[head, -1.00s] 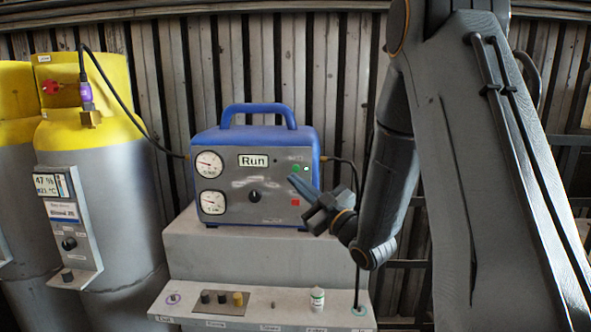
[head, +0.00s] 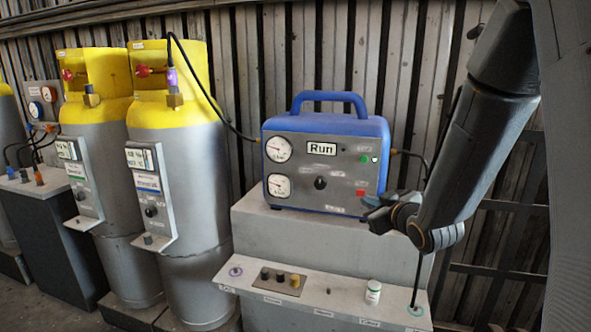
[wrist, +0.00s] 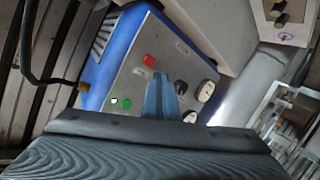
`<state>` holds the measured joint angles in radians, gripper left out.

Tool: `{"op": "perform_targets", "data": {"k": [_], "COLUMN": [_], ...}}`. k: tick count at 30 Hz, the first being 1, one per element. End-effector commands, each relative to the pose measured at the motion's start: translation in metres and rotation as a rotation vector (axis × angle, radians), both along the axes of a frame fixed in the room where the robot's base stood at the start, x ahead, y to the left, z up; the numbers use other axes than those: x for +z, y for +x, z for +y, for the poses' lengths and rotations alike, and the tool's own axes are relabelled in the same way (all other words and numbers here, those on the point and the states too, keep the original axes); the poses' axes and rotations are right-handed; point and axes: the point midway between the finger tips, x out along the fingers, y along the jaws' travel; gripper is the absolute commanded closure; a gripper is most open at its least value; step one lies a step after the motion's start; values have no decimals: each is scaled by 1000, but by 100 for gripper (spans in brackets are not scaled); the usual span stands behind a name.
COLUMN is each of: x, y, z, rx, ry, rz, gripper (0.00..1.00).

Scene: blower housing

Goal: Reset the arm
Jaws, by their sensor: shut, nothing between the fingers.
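My gripper (head: 374,213) is at the right in the head view, at the end of my dark arm, in front of the lower right part of the blue machine's grey panel. Its blue fingers are together with nothing between them. In the wrist view the shut fingers (wrist: 160,97) point at the machine's panel (wrist: 135,78) and cover part of it. The blue machine (head: 325,150) has a handle, two gauges, a "Run" label, a dark knob, a green light and a red button. I cannot tell whether the fingers touch the panel; they appear apart from it.
The machine stands on a grey step (head: 262,222). Two yellow-topped cylinders (head: 172,170) stand at the left, one linked to the machine by a black hose (head: 203,92).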

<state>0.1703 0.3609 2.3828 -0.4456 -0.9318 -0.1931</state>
Motion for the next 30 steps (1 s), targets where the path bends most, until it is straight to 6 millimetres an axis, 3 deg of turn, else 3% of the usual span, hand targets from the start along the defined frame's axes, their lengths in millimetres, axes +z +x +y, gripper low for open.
{"op": "perform_targets", "data": {"k": [5, 12, 18, 21, 25, 30], "x": [-35, -73, -81, -79, -75, -75], "y": [-45, -144, -243, -281, -311, -321], "z": [-10, -11, 3, 12, 19, 21], "rx": [-132, -304, -418, -453, -478, -487], "ry": [5, 45, 90, 106, 119, 122], "rz": [306, 729, 1061, 1185, 1280, 1313], "gripper": [100, 100, 100, 100, 100, 100]}}
